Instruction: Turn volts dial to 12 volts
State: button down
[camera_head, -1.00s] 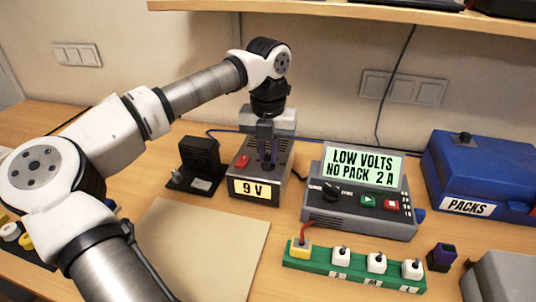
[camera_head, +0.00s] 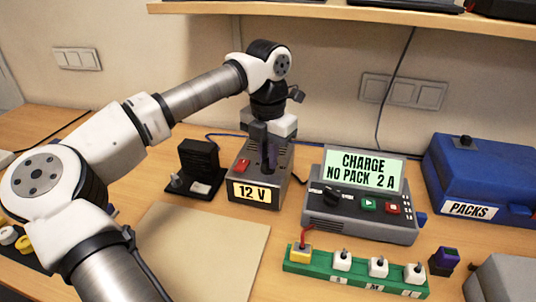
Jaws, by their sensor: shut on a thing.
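The power supply (camera_head: 240,168) is a grey box with a red switch (camera_head: 242,165) on its top. Its front display (camera_head: 255,192) reads 12 V. My gripper (camera_head: 266,168) points straight down over the top of the box, just right of the red switch. It is shut on the volts dial, which the fingers mostly hide. The charger (camera_head: 320,212) to the right has a green screen (camera_head: 362,168) reading "CHARGE NO PACK 2 A".
A small black stand (camera_head: 200,165) is close to the left of the supply. A green strip (camera_head: 325,276) with white-topped posts lies in front of the charger. A blue PACKS box (camera_head: 480,175) stands at right. A beige mat (camera_head: 205,245) lies bare in front.

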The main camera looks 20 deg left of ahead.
jog(key=c, duration=1.4)
grip_release()
jog(key=shift+c, duration=0.2)
notch_tip(320, 180, up, 12)
jog(key=b, duration=0.1)
